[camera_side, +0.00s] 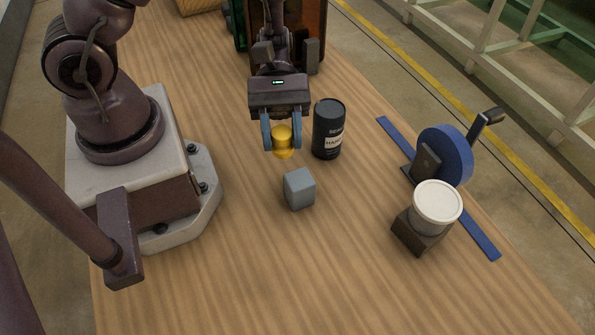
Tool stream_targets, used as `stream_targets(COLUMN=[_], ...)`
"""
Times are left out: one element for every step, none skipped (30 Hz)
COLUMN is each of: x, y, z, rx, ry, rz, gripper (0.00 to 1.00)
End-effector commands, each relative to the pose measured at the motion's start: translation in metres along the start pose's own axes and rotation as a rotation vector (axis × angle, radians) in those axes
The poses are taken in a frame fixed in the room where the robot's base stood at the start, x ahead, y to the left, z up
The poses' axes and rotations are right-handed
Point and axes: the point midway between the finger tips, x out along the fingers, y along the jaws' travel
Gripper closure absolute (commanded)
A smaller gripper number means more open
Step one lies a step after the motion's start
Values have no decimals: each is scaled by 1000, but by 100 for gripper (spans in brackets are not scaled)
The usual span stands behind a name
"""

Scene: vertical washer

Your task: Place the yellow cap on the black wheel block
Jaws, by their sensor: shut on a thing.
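My gripper (282,146) points down over the middle of the table, its two blue-grey fingers shut on the yellow cap (283,136). The cap is small and rounded and shows between the fingertips, apparently above the table. At the right stands a blue wheel (452,152) with a crank handle (487,116). A black block (427,160) sits against the wheel's near left face. I take this as the black wheel block. It is well to the right of my gripper, and nothing yellow is on it.
A grey cube (299,189) lies just in front of my gripper. A dark labelled can (328,128) stands close to its right. A white-lidded cup (436,208) sits on a dark block (417,233) before the wheel. A blue strip (480,238) runs along the right. The front table is clear.

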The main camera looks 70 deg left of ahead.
Motion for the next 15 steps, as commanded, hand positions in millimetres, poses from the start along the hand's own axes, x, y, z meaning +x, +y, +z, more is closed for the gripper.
stream_targets(x=[0,1,2,2,2,2,2,3,5,7,8,11,12,14,16], y=[7,10,14,16,18,20,21,22,22,23,23,23,22,22,23], z=[11,16,22,25,28,31,31,30,28,24,20,14,10,6,1], rx=[-9,-17,-28,-32,-38,-43,-47,-51,-54,-56,-59,-58,-59,-58,-57], ry=[2,2,1,2,2,2,1,1,1,1,1,2,2,2,3], rz=[38,57,78,90,99,109,115,118,121,123,123,122,122,122,123], gripper=[87,87,87,87,87,87,87,92,97,97,97,97,97,97,97])
